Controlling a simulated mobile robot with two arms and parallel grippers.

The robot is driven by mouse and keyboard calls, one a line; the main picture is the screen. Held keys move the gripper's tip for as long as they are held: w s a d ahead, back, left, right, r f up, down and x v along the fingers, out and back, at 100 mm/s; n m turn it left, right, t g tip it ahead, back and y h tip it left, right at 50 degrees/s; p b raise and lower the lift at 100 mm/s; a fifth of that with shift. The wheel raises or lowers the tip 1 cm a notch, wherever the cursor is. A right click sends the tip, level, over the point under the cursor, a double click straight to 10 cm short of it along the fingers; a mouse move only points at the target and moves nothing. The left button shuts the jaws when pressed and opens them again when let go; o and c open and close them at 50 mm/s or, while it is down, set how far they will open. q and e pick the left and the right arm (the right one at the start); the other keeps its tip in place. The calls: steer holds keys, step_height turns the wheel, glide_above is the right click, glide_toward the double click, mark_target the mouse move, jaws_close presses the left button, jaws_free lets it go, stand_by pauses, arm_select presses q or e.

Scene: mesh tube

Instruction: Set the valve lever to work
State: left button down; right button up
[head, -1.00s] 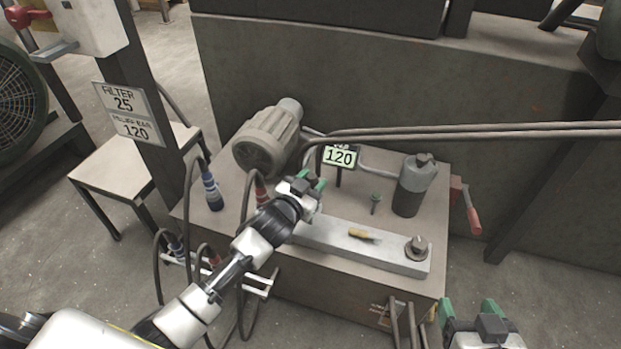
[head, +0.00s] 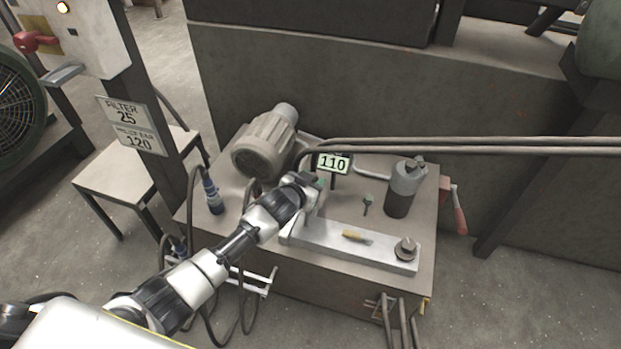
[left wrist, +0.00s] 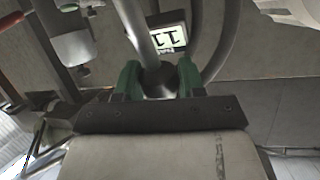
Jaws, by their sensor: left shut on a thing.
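My left gripper (head: 312,188) is over the left end of the pale metal block (head: 345,247) on the power unit. In the left wrist view, its green fingertips (left wrist: 158,80) are shut on a dark round knob (left wrist: 157,84), seen end-on. In the head view my gripper hides that knob. A small lever with a yellow-brown handle (head: 356,237) lies along the top of the block, apart from the gripper. A red-handled lever (head: 460,213) hangs on the unit's right side. I cannot tell which of these is the valve lever. My right gripper is out of view.
A motor (head: 265,145) stands behind my left gripper, and long pipes (head: 450,147) run right from beside it. A grey cylinder (head: 402,190) stands at the right. A sign (head: 131,123) reads FILTER 25 and 120. Hoses hang at the left front.

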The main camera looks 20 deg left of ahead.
arm_select(q)
steer(key=shift+w+g, duration=0.3)
steer(key=shift+w, duration=0.15)
steer(key=shift+w+f, duration=0.25)
steer(key=shift+w, duration=0.05)
steer(key=shift+w+f, duration=0.25)
steer(key=shift+w, duration=0.15)
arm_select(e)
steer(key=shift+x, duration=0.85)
arm_select(q)
steer(key=shift+w, duration=0.1)
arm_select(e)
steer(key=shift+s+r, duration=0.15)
arm_select(q)
steer(key=c, duration=0.7)
jaws_free()
steer(key=shift+d+f, duration=0.1)
